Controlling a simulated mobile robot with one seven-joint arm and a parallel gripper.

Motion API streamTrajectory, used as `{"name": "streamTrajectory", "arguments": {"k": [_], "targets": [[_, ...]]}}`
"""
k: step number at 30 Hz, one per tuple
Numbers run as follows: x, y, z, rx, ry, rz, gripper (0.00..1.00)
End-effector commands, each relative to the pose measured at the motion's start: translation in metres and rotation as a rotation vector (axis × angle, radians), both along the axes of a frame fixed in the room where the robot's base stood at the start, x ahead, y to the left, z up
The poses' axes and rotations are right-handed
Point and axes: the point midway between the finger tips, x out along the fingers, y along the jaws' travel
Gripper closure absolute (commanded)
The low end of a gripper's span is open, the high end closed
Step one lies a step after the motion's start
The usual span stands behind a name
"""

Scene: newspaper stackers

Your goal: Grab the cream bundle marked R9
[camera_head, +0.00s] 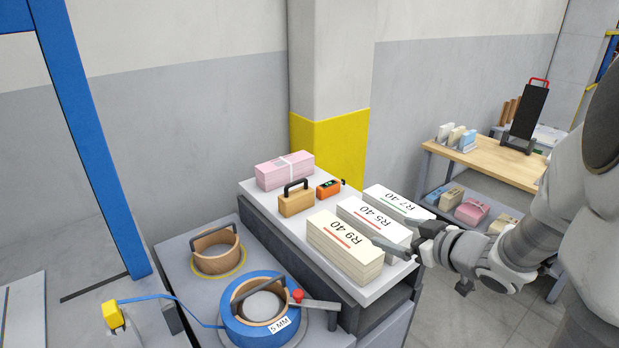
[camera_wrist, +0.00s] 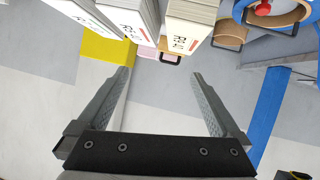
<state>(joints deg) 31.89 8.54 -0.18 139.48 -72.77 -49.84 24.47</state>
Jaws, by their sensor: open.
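The cream bundle marked R9 40 (camera_head: 345,252) lies on the light top of a dark stand, with a red line under its marking. It is the nearest of three bundles in a row. It also shows at the top of the wrist view (camera_wrist: 191,22), beside the R5 bundle. My gripper (camera_head: 391,231) is open and empty at the right end of the row. In the head view its fingers overlap the R5 and R9 ends. In the wrist view the gripper (camera_wrist: 160,74) has clear space between its fingers, apart from the bundles. Contact cannot be told in the head view.
A whiter bundle R5 40 (camera_head: 370,216) and a green-lined R7 40 (camera_head: 402,200) sit close beside R9. Behind are a pink bundle (camera_head: 285,170), a wooden handled block (camera_head: 296,204) and an orange device (camera_head: 328,188). A blue strap roll (camera_head: 248,317) stands in front.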

Motion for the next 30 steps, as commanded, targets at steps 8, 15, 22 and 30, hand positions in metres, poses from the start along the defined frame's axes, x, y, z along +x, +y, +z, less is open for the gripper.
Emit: {"name": "streamTrajectory", "arguments": {"k": [8,15,22,30], "targets": [[-0.027,0.006,-0.032,0.155,0.028,0.135,0.00],[0.001,0.027,-0.049,0.161,0.028,0.148,0.00],[0.040,0.053,-0.068,0.159,0.029,0.145,0.00],[0.065,0.068,-0.077,0.158,0.027,0.142,0.00]]}}
